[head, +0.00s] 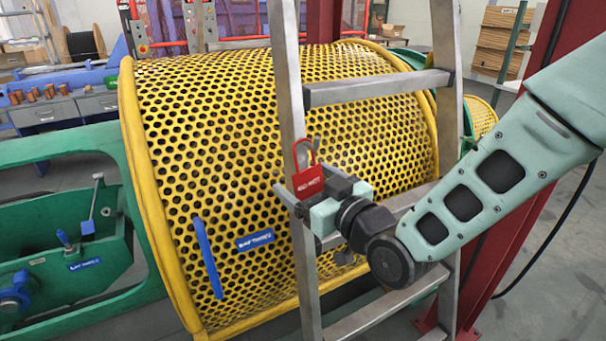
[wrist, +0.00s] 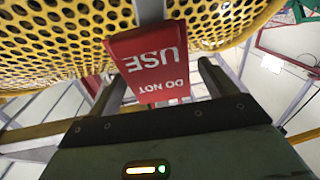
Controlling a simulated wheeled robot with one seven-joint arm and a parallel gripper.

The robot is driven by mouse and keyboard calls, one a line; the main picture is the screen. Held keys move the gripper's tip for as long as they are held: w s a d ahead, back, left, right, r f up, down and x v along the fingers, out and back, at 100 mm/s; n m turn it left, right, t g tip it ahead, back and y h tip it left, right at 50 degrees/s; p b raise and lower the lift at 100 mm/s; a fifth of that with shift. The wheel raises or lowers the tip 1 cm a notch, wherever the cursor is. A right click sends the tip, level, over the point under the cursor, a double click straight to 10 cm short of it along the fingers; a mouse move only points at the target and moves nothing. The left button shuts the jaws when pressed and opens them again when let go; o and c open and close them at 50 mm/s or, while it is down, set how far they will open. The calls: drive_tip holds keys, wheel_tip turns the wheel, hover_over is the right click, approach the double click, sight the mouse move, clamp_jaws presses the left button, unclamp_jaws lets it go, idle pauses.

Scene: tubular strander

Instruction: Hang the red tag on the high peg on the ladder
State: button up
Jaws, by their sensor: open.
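In the wrist view the tag (wrist: 155,62) shows white "DO NOT USE" lettering, upside down. My gripper (head: 302,190) is open at the tag's lower part. In the wrist view the tag lies between the two fingers of my gripper (wrist: 163,80), with a gap beside each finger. The peg is too small or covered by the loop to make out, so I cannot tell how the loop sits on it.
The metal ladder (head: 380,88) stands in front of a yellow perforated drum guard (head: 210,120). A blue handle (head: 207,258) and a blue label (head: 255,240) are on the guard. A red post (head: 520,170) stands right of the ladder. Green machine framing (head: 70,150) is at left.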

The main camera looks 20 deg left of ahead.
sight(308, 170)
drive_tip(key=shift+x, duration=0.9)
drive_tip(key=c, duration=1)
drive_tip(key=shift+c, duration=0.2)
drive_tip(key=shift+r, duration=0.1)
drive_tip(key=shift+r+p, duration=0.7)
drive_tip(key=shift+r, duration=0.5)
drive_tip(key=shift+s+d, duration=0.1)
